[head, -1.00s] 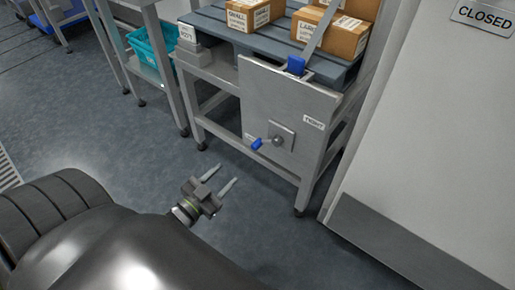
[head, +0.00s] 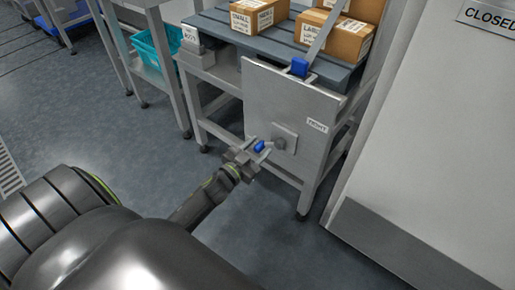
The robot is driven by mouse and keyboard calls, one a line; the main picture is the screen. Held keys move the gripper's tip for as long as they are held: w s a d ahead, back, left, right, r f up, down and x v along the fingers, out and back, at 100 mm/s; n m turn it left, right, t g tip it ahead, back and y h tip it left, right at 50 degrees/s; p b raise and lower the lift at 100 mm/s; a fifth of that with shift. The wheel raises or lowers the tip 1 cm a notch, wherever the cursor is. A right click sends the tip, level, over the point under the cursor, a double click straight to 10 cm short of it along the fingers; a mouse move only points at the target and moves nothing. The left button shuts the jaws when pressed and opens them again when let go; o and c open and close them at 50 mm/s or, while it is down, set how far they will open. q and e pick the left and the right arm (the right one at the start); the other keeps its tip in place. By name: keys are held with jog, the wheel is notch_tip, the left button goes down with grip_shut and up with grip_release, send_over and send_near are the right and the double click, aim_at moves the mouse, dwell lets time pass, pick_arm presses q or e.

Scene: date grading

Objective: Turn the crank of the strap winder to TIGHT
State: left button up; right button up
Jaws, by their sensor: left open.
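The strap winder is a grey upright panel (head: 295,105) on the front of a metal stand. A small square plate (head: 291,134) on it carries the crank hub (head: 279,143). The crank's blue handle (head: 260,146) points left from the hub. A white TIGHT label (head: 317,125) is on the panel's right, up and right of the hub. My left gripper (head: 260,150) is open, with its fingers on either side of the blue handle; I cannot tell whether they touch it. The label left of the crank is hidden by the gripper. My right gripper is not in view.
A grey strap (head: 322,32) runs from a blue buckle (head: 299,67) over cardboard boxes (head: 335,38) on a slatted pallet (head: 275,45). A teal crate (head: 156,50) stands on the left rack. A white wall panel (head: 440,130) with a CLOSED sign (head: 488,17) bounds the right.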

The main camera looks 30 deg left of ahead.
pick_arm(q)
grip_shut()
dwell(0.3)
jog(key=shift+w, duration=0.1)
